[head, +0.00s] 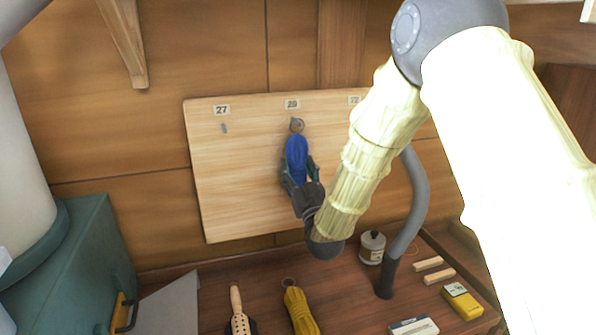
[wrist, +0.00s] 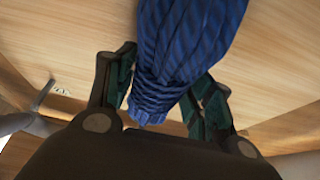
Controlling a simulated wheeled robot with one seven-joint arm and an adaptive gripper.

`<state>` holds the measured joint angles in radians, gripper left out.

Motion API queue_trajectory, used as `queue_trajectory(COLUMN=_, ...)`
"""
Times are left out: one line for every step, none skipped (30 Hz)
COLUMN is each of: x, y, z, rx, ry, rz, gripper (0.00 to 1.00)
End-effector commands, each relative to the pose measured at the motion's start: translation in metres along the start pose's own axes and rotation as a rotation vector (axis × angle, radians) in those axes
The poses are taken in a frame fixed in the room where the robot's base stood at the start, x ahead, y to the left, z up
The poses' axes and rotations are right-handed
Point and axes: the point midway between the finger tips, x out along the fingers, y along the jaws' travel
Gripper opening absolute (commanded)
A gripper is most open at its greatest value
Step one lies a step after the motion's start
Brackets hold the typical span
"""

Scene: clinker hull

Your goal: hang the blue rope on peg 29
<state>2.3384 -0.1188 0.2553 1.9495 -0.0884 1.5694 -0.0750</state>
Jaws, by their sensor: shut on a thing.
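The blue rope (head: 297,158) is a coiled hank, held upright in front of the wooden peg board (head: 235,175). My gripper (head: 301,180) is shut on its lower part, and the rope also fills the middle of the wrist view (wrist: 180,60) between the two fingers (wrist: 165,90). A ring (head: 297,125) at the rope's top lies just below the label 29 (head: 292,104). Peg 29 itself is hard to make out there; I cannot tell whether the ring is around it or only in front of it.
Peg 27 (head: 225,128) is bare at left; another label (head: 354,100) is partly behind my arm. On the bench lie a yellow rope (head: 300,310), a wooden-handled brush (head: 237,308), a white canister (head: 372,247) and a yellow box (head: 462,300). A grey curved pipe (head: 415,205) stands right.

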Motion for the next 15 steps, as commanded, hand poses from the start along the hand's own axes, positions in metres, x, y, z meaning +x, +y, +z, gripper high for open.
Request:
queue_trajectory(x=0.0003, y=0.0, z=-0.0006, rx=0.0, ry=0.001, rz=0.0, gripper=0.23)
queue_trajectory(x=0.0003, y=0.0, z=-0.0006, rx=0.0, ry=0.001, rz=0.0, gripper=0.23)
queue_trajectory(x=0.0003, y=0.0, z=-0.0006, rx=0.0, ry=0.001, rz=0.0, gripper=0.23)
queue_trajectory(x=0.0003, y=0.0, z=-0.0007, rx=0.0, ry=0.001, rz=0.0, gripper=0.23)
queue_trajectory(x=0.0003, y=0.0, z=-0.0007, rx=0.0, ry=0.001, rz=0.0, gripper=0.23)
queue_trajectory(x=0.0003, y=0.0, z=-0.0007, rx=0.0, ry=0.001, rz=0.0, gripper=0.23)
queue_trajectory(x=0.0003, y=0.0, z=-0.0007, rx=0.0, ry=0.001, rz=0.0, gripper=0.23)
queue_trajectory(x=0.0002, y=0.0, z=-0.0006, rx=0.0, ry=0.001, rz=0.0, gripper=0.23)
queue_trajectory(x=0.0002, y=0.0, z=-0.0006, rx=0.0, ry=0.001, rz=0.0, gripper=0.23)
queue_trajectory(x=0.0002, y=0.0, z=-0.0006, rx=0.0, ry=0.001, rz=0.0, gripper=0.23)
queue_trajectory(x=0.0002, y=0.0, z=-0.0006, rx=0.0, ry=0.001, rz=0.0, gripper=0.23)
queue_trajectory(x=0.0002, y=0.0, z=-0.0006, rx=0.0, ry=0.001, rz=0.0, gripper=0.6)
queue_trajectory(x=0.0002, y=0.0, z=-0.0006, rx=0.0, ry=0.001, rz=0.0, gripper=0.65)
queue_trajectory(x=0.0002, y=0.0, z=-0.0006, rx=0.0, ry=0.001, rz=0.0, gripper=0.71)
queue_trajectory(x=0.0002, y=0.0, z=-0.0006, rx=0.0, ry=0.001, rz=0.0, gripper=0.78)
